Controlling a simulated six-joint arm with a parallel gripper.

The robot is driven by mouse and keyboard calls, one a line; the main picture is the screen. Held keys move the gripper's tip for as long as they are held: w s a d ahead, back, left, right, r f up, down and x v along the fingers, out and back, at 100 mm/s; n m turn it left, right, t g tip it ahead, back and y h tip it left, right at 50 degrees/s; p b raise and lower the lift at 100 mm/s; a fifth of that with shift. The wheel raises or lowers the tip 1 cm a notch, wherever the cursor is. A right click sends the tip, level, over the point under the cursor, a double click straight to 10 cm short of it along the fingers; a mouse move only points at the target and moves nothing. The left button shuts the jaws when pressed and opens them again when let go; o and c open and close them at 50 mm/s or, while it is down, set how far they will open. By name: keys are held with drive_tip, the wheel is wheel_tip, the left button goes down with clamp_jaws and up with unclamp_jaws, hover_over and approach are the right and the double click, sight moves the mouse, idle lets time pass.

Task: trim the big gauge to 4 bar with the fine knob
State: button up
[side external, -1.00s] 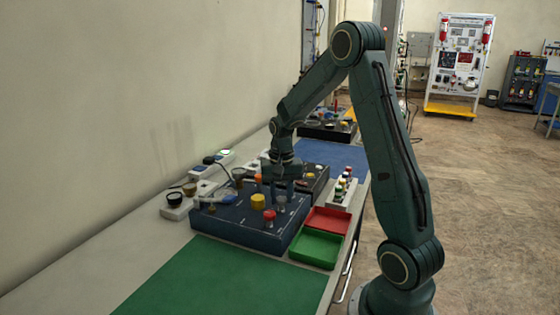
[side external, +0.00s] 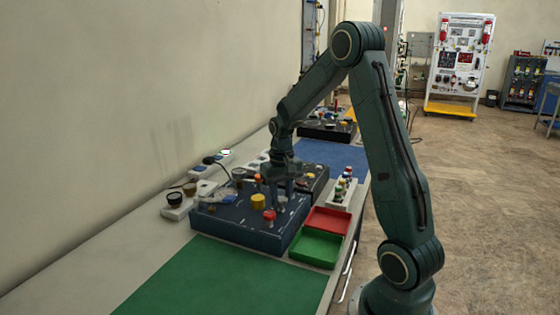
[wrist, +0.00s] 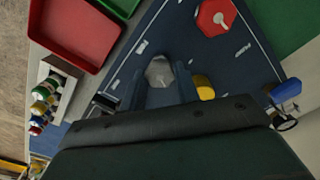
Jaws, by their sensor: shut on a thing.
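The dark blue trainer box (side external: 235,229) stands on the bench. My gripper (side external: 281,205) points down over its right part. In the wrist view my two fingers (wrist: 161,84) are shut on a grey knob (wrist: 160,71), one on each side of it. I take this to be the fine knob; its marking cannot be read. A small round dial (wrist: 285,122) shows partly at the lower right of the wrist view, beside a blue part. I cannot tell whether it is the big gauge, and no pointer reading is legible in either view.
A red knob (side external: 269,215) and a yellow knob (side external: 258,201) stand close to my gripper. A red tray (side external: 328,221) and a green tray (side external: 317,248) lie to the right, with a rack of coloured pieces (side external: 341,189) behind. The green mat (side external: 215,283) in front is bare.

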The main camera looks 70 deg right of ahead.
sight(281, 198)
drive_tip(key=o, duration=1)
drive_tip(key=shift+c, duration=0.2)
drive_tip(key=shift+r, duration=0.1)
wheel_tip(281, 198, up, 14)
drive_tip(key=s+a+r+n+t, duration=0.1)
drive_tip(key=s+a+r+n, duration=0.15)
drive_tip(key=a, duration=0.45)
drive_tip(key=s+a+r+n+t, duration=0.1)
drive_tip(key=s+a+r, duration=0.15)
drive_tip(key=a, duration=0.35)
drive_tip(key=s+a+f+n+t, duration=0.2)
drive_tip(key=s+a+n+t, duration=0.1)
drive_tip(key=s+a, duration=0.7)
drive_tip(key=shift+s+f+n+t, duration=0.25)
drive_tip(key=shift+s+n+t, duration=0.05)
drive_tip(key=shift+s+n, duration=0.15)
